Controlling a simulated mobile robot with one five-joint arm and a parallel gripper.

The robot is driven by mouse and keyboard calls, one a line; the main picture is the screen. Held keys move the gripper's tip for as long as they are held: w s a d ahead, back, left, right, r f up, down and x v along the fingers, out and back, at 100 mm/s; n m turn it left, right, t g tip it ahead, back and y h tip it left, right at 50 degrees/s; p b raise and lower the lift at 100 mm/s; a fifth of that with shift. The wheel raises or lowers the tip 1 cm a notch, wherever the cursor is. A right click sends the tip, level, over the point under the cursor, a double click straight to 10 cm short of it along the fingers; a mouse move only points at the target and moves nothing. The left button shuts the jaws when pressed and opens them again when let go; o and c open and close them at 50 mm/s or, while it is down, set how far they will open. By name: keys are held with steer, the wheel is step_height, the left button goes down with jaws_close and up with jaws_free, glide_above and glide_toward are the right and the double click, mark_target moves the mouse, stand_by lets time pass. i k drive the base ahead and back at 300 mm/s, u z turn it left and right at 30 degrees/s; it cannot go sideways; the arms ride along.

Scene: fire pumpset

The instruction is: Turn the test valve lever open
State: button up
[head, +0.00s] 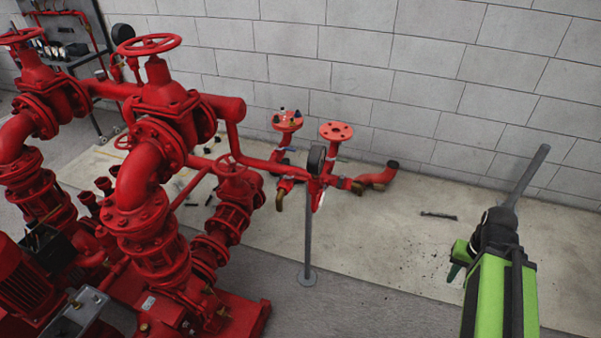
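My green and black arm rises at the lower right. My gripper (541,154) shows as a narrow grey end pointing up and right, well right of the pipework and apart from it. Its finger opening is hidden.
Large red pumps and valves with handwheels (149,44) fill the left side. A grey post (308,235) stands in front of the test pipework. A block wall (450,70) closes the back. The pale floor between pipework and arm is mostly clear, with a dark scrap (438,215).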

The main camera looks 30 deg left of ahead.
mark_target(298, 178)
steer(key=u, duration=1.15)
